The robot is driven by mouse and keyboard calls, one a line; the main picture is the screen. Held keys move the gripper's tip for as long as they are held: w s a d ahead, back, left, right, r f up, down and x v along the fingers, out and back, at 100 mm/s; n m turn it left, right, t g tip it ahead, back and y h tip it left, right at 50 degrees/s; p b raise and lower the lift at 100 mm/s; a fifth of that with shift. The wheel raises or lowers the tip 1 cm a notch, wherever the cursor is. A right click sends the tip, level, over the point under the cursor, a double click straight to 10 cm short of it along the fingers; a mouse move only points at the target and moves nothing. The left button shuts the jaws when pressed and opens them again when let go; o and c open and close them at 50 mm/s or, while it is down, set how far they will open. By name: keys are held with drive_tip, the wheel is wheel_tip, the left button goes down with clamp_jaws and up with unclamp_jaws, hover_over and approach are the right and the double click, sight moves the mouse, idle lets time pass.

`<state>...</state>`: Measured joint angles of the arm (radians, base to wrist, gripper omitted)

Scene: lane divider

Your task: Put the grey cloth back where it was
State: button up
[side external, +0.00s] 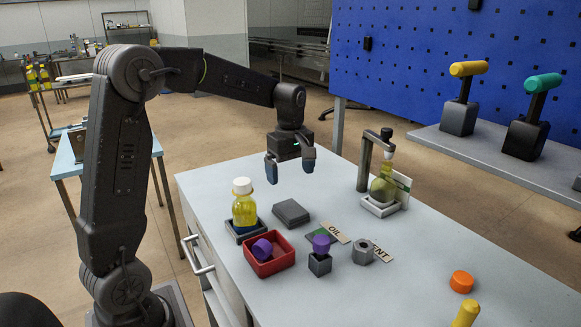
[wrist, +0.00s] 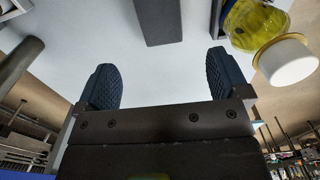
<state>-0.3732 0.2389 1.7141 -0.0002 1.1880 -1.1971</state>
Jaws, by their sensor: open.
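The grey cloth (side external: 291,213) appears to be the flat, dark grey, folded-looking rectangle on the light table, right of the yellow bottle. In the wrist view a grey rectangle (wrist: 158,20), likely the same cloth, shows at the top edge, beyond my fingertips and partly cut off. My gripper (side external: 290,167) is open and empty. It hangs above the table's far left part, above and behind the cloth, and does not touch it. In the wrist view its two dark ribbed fingers (wrist: 161,78) are spread wide with bare table between them.
A white-capped yellow bottle (side external: 244,207) stands in a dark tray. A red bin (side external: 268,262) holds a purple piece. A purple-topped block (side external: 320,256), hex nut (side external: 362,252), OIL label (side external: 336,232) and flask stand (side external: 378,205) are nearby.

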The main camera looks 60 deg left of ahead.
drive_tip(key=s+d+r+m+t, duration=0.3)
drive_tip(key=s+d+r+m, duration=0.3)
drive_tip(key=s+d+m, duration=0.35)
drive_tip(key=s+d+f+m+t, duration=0.2)
drive_tip(key=s+d+m, duration=0.3)
drive_tip(key=s+m, duration=0.3)
drive_tip(key=shift+s+d+f+t, duration=0.3)
drive_tip(key=shift+s+d+f, duration=0.1)
drive_tip(key=shift+s, duration=0.7)
drive_tip(key=shift+m, duration=0.25)
